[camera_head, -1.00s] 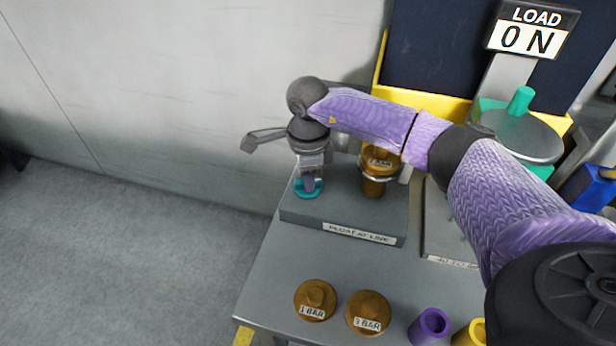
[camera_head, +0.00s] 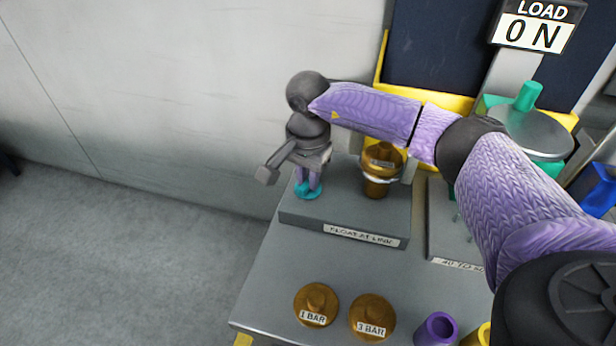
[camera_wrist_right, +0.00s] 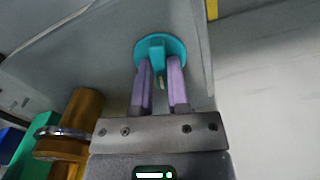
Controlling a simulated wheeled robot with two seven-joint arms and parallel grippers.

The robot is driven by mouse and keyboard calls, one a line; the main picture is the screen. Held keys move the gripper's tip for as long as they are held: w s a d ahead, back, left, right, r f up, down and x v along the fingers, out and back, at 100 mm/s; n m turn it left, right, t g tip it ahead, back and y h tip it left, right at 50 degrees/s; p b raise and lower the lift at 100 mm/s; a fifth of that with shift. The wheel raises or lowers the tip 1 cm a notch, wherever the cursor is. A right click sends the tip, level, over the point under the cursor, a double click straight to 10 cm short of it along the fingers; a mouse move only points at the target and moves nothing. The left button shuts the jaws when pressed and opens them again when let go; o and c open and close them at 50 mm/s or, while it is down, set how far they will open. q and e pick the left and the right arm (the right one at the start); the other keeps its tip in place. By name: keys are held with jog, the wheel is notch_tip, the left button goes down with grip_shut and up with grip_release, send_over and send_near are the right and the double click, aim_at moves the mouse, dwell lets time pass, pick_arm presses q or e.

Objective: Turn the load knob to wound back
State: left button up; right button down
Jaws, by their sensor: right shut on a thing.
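The load knob is a teal disc with a raised grip bar (camera_wrist_right: 160,50), seen in the right wrist view. In the head view the teal knob (camera_head: 306,190) sits at the left end of a grey block, mostly hidden under my gripper. My right gripper (camera_wrist_right: 161,90) points at it with its two purple fingers shut on the grip bar, one on each side. In the head view the right gripper (camera_head: 309,184) comes down on the knob from above. A sign (camera_head: 538,25) at the top right reads LOAD ON. My left gripper is not in view.
A brass fitting (camera_head: 379,183) stands on the grey block (camera_head: 345,232) right beside my gripper. Brass caps marked 1 BAR (camera_head: 316,303) and 3 BAR (camera_head: 371,316) lie on the bench in front. The wall (camera_head: 180,90) is close behind.

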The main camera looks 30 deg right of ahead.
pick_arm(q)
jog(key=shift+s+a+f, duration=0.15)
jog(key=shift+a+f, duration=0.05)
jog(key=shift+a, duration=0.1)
pick_arm(e)
jog(key=shift+n, duration=1)
jog(key=shift+r, duration=0.1)
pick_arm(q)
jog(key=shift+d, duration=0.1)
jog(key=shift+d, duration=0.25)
pick_arm(e)
jog(key=c, duration=0.6)
grip_release()
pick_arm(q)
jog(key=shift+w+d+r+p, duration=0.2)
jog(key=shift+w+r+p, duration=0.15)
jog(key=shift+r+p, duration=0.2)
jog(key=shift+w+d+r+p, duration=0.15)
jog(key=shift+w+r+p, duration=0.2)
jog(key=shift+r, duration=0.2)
pick_arm(e)
notch_tip(320, 180, up, 10)
jog(key=shift+f, duration=0.1)
